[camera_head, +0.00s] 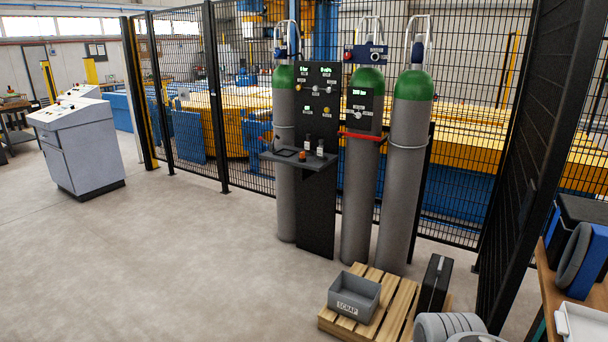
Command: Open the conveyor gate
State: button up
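A black wire-mesh safety fence (243,110) runs across the view behind the gas cylinders. At its left end a narrower mesh section (180,85) stands between dark posts, beside a yellow-and-black post (136,90). I cannot tell whether this section is the conveyor gate or whether it is open or shut. Blue and yellow machinery (248,108) shows through the mesh; I cannot tell which part is the conveyor. A grey control console (82,145) with buttons on its sloping top stands on the left. My gripper is not in view.
Several green-topped gas cylinders (408,170) and a dark gauge panel (318,185) with a small shelf (275,158) stand before the fence. A pallet (393,315) holds a grey SCRAP bin (354,294) and a black case (434,283). The left and centre floor is clear.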

aim_at(286, 3)
jog(key=u, duration=0.65)
jog(key=i, duration=3)
jog(key=u, duration=0.3)
jog(key=i, duration=2.9)
jog(key=z, duration=0.5)
jog(key=i, duration=1.05)
jog(key=z, duration=0.1)
